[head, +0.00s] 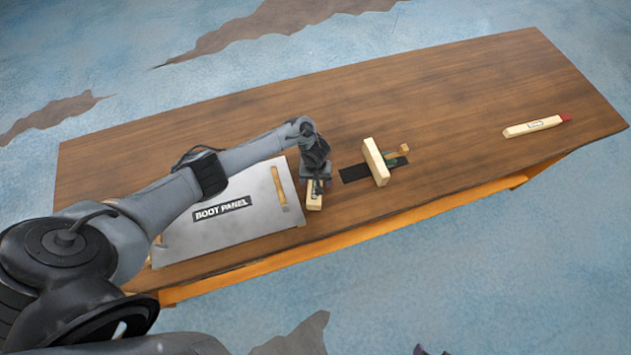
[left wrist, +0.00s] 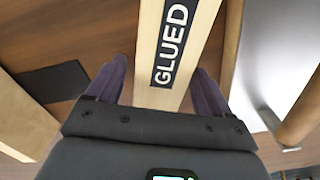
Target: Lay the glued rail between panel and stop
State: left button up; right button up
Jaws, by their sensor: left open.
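The glued rail (head: 314,198) is a pale wooden bar with a dark label, lying between the boot panel and the stop. In the left wrist view the rail (left wrist: 172,48) reads "GLUED" and runs between my left fingers. My left gripper (head: 315,178) is open over the rail, with gaps visible beside it. The stop (head: 375,162), a pale upright block, stands to the right. Only small dark tips at the bottom edge may be my right gripper (head: 432,350).
A black strip (head: 354,173) lies on the wooden table (head: 440,100) beside the stop. A pale wooden bar with a red end (head: 533,126) lies at the far right.

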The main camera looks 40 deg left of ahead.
pick_arm(q)
jog(key=c, duration=1.4)
jog(key=shift+r, duration=0.1)
